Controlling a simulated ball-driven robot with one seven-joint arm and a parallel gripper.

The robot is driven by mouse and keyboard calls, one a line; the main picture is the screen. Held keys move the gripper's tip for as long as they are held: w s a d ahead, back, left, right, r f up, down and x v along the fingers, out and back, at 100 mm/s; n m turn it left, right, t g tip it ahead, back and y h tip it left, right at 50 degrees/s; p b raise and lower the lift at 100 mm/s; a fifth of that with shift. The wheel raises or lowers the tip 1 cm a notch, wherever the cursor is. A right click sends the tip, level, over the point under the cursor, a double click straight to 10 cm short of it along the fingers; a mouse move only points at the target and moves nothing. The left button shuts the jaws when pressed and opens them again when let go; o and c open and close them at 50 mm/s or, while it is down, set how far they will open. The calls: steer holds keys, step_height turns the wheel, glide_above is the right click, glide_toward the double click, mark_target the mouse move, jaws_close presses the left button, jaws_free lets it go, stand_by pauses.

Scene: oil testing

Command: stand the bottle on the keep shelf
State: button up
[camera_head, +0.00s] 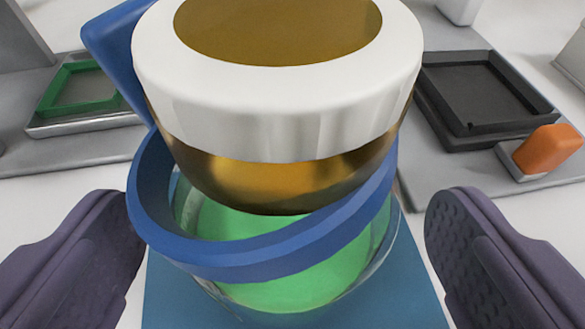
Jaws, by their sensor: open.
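The bottle (275,110) fills the middle of the view, very close. It has a wide white collar with an amber top, and an amber rounded part below. A tilted blue ring (270,258) goes around it, above a clear lower part (290,285) with green inside. I cannot tell whether these are all one piece. My gripper (285,245) is open, one dark purple finger on each side of the bottle. A gap shows on the right; the left finger's tip overlaps close to the blue ring, and contact is unclear. I cannot pick out the keep shelf.
A blue surface (400,300) lies under the bottle. A green-framed tray (82,90) is at the left. A black tray (485,95) and an orange block (546,148) on a grey base are at the right. White floor or tabletop shows between them.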

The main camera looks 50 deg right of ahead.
steer(key=x, duration=0.3)
steer(key=shift+w+d+f+b, duration=0.1)
steer(key=shift+w+f+b, duration=0.05)
steer(key=shift+b, duration=0.2)
steer(key=c, duration=1.3)
steer(key=shift+c, duration=0.2)
